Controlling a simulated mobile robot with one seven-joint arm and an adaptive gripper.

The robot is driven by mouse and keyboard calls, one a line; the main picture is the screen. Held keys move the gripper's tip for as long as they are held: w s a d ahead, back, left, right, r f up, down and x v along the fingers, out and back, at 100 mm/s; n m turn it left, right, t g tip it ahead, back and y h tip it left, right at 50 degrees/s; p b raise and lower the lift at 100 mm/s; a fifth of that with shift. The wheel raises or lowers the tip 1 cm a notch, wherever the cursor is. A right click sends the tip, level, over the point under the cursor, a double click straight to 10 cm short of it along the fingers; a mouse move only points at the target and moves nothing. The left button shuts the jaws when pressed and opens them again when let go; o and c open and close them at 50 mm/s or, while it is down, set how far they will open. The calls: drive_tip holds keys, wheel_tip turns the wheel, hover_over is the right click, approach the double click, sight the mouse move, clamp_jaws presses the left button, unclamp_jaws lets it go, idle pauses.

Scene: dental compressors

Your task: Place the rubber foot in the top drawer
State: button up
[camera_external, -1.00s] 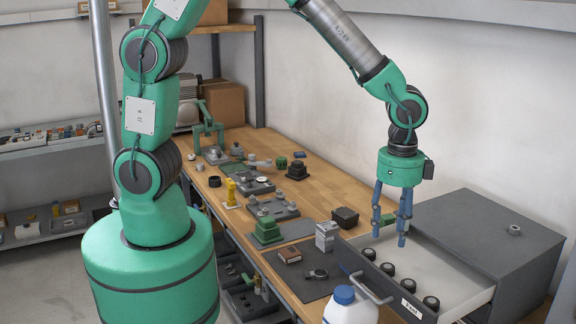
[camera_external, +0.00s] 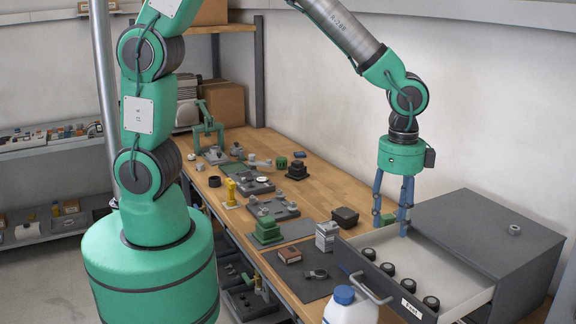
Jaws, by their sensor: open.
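Several black round rubber feet (camera_external: 409,285) lie in a row inside the open drawer (camera_external: 452,296), along its front panel. The drawer belongs to the dark grey cabinet (camera_external: 495,225) at the right and has a white label on its front. My gripper (camera_external: 390,228) is open, with its blue fingers pointing down above the far left end of the drawer. No foot shows between the fingers. The fingertips are apart from the feet.
A white bottle with a blue cap (camera_external: 346,303) stands in front of the drawer. A grey box (camera_external: 327,236) and a black block (camera_external: 345,217) stand left of the gripper. A small green object (camera_external: 388,219) shows behind the fingers. Several fixtures crowd the wooden bench.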

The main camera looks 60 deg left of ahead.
drive_tip(key=s+a+r+n+t, duration=0.25)
drive_tip(key=a+r+n, duration=0.35)
drive_tip(key=a+r, duration=1.15)
drive_tip(key=s+a+r+n+t, duration=0.1)
drive_tip(key=s+a+r+n, duration=0.1)
drive_tip(key=s+a, duration=0.5)
drive_tip(key=s+a+r+n+t, duration=0.2)
drive_tip(key=s+a+n, duration=0.3)
drive_tip(key=a, duration=0.5)
drive_tip(key=shift+s+a+r+n, duration=0.25)
drive_tip(key=shift+s+r, duration=0.4)
drive_tip(key=shift+s, duration=0.45)
drive_tip(key=shift+f, duration=0.15)
wheel_tip(320, 180, down, 9)
drive_tip(key=b, duration=0.9)
drive_tip(key=shift+f+b, duration=0.15)
drive_tip(key=shift+b, duration=0.2)
